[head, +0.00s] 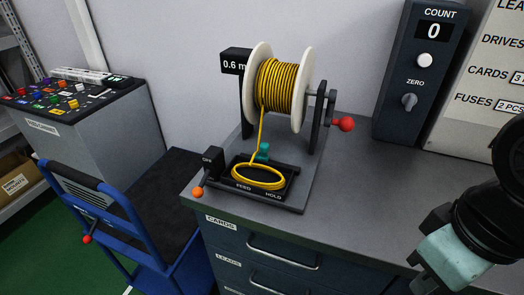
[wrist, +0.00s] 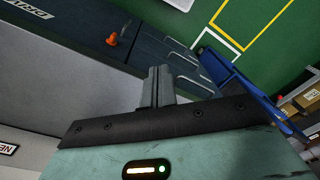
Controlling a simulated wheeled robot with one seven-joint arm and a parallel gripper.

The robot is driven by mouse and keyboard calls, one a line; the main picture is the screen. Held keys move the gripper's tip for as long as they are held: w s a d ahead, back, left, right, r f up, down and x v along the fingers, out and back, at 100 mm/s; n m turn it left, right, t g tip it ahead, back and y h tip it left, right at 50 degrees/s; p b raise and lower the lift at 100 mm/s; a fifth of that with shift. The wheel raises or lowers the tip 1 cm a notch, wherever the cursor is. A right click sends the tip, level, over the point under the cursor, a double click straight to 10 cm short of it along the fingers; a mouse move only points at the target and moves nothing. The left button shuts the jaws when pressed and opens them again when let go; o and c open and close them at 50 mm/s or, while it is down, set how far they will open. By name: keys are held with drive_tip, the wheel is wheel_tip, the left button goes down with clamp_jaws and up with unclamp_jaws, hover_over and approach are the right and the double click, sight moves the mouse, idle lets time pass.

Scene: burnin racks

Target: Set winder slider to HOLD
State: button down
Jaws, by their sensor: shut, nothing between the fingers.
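The winder (head: 312,165) stands on the grey bench, with a white-flanged spool (head: 282,88) of yellow cable. A loose yellow coil (head: 258,177) lies in its black base tray, whose front edge reads FEED at left and HOLD at right. A small teal knob (head: 264,151) stands behind the coil and looks like the slider; the coil partly hides its track, so I cannot tell its exact setting. My gripper shows in the wrist view with its fingers (wrist: 157,86) shut and empty. In the head view my arm is at the right, well away from the winder.
An orange-tipped lever (head: 197,191) by an OFF block sticks out at the winder's front left. A red crank knob (head: 346,124) is on its right. A COUNT box (head: 412,75) stands behind. A blue cart (head: 100,205) is at the left. The bench right of the winder is clear.

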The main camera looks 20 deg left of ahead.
drive_tip(key=c, duration=1.5)
unclamp_jaws()
drive_tip(key=shift+w+a, duration=0.1)
drive_tip(key=shift+o, duration=1.1)
drive_tip(key=w+a+t+y+p, duration=0.4)
drive_tip(key=w+a+p, duration=0.2)
drive_tip(key=a, duration=0.5)
drive_tip(key=shift+w+a+n+y, duration=0.3)
drive_tip(key=shift+w+a+y, duration=0.1)
drive_tip(key=shift+w, duration=0.6)
drive_tip(key=t+y+p, duration=0.3)
drive_tip(key=t+p, duration=0.3)
approach(266, 146)
drive_tip(key=p+x, duration=0.3)
drive_tip(key=x, duration=0.6)
drive_tip(key=shift+a+p, duration=0.1)
drive_tip(key=shift+p, duration=0.3)
